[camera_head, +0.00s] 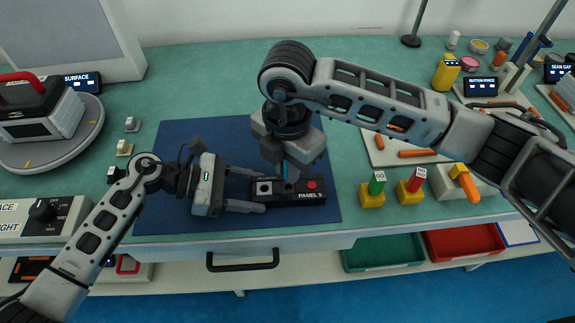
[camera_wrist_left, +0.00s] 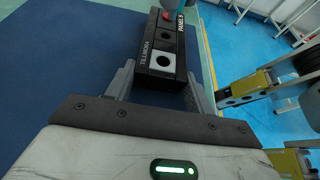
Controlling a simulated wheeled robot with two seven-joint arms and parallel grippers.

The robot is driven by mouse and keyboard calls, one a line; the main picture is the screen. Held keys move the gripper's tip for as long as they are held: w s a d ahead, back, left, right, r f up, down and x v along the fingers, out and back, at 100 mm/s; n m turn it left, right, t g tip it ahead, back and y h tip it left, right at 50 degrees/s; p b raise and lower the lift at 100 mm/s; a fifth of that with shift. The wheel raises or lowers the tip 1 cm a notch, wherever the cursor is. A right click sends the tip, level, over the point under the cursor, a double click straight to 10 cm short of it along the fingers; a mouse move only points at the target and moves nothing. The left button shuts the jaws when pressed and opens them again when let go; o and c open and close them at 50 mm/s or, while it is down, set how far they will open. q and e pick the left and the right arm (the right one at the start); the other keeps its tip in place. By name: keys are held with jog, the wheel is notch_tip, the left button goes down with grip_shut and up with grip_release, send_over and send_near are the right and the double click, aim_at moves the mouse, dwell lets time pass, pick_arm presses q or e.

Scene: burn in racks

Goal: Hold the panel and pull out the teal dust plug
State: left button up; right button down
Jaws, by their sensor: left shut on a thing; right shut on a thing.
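The black panel (camera_head: 296,198) labelled PANEL 5 lies on the blue mat. It carries a red button at its right end and a pale square socket with a dark hole at its left end. My left gripper (camera_head: 257,189) is shut on the panel's left end, one finger along each long side; the left wrist view shows the panel (camera_wrist_left: 150,70) between them. My right gripper (camera_head: 287,168) points down over the middle of the panel, shut on the teal dust plug (camera_head: 285,170), which is mostly hidden by the fingers.
The blue mat (camera_head: 180,150) is clear left of and behind the panel. Yellow blocks with a green plug (camera_head: 377,183) and a red plug (camera_head: 417,179) stand to the right. A grey control box (camera_head: 40,215) is at the left. Green and red bins (camera_head: 385,253) sit below the table's front edge.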

pick_arm(q)
jog(key=o, duration=1.2)
jog(key=v, duration=1.2)
jog(key=shift+a, duration=0.1)
